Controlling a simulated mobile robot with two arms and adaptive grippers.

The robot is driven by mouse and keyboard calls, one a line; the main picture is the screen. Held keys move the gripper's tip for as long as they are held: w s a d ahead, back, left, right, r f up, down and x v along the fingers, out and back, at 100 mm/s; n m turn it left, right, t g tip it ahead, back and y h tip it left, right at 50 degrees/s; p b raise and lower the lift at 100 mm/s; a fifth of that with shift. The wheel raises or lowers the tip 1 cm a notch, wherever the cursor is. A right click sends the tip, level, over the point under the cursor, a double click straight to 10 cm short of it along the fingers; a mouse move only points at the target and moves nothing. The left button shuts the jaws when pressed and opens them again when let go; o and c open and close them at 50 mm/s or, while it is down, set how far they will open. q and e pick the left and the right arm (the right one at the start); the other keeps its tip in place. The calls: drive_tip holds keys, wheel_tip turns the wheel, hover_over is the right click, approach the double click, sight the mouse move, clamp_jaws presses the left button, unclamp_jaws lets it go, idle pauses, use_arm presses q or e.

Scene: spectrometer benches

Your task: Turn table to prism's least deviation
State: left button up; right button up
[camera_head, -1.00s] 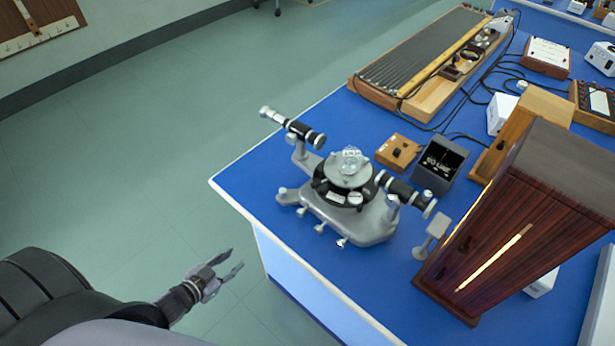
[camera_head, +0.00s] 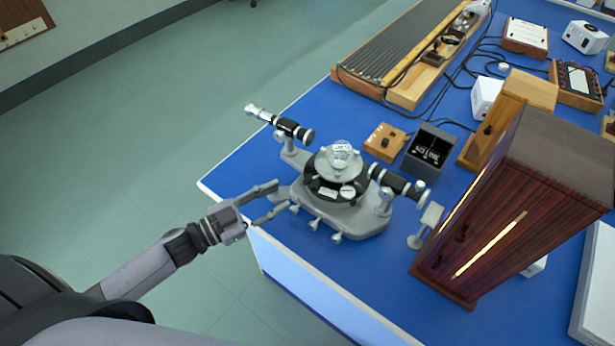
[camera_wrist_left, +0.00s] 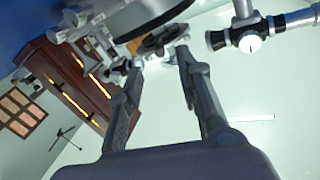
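The spectrometer (camera_head: 345,215) stands on the blue bench near its front left corner. Its round grey table (camera_head: 339,172) carries a clear glass prism (camera_head: 341,152), above a black graduated ring. One black tube (camera_head: 290,128) points to the back left, the other (camera_head: 398,186) to the right. My left gripper (camera_head: 270,201) is open, its fingers at the left edge of the spectrometer base, near the screws. I cannot tell whether they touch it. In the left wrist view the open fingers (camera_wrist_left: 160,60) reach toward the instrument's underside, with nothing held between them. My right gripper is not in view.
A tall wooden lamp housing (camera_head: 510,205) with glowing slits stands at the right. A small wooden box (camera_head: 385,142) and an open dark case (camera_head: 429,152) sit behind the spectrometer. A long ribbed wooden apparatus (camera_head: 400,50) lies farther back. Floor is clear at the left.

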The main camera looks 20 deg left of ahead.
sight(308, 179)
use_arm(q)
drive_tip(key=p+x, duration=0.1)
drive_tip(key=x, duration=0.7)
drive_tip(key=shift+w+d+p, duration=0.25)
drive_tip(key=shift+w+p, duration=0.05)
drive_tip(key=shift+w, duration=0.05)
drive_tip(key=shift+w+d, duration=0.15)
drive_tip(key=shift+d, duration=0.05)
clamp_jaws()
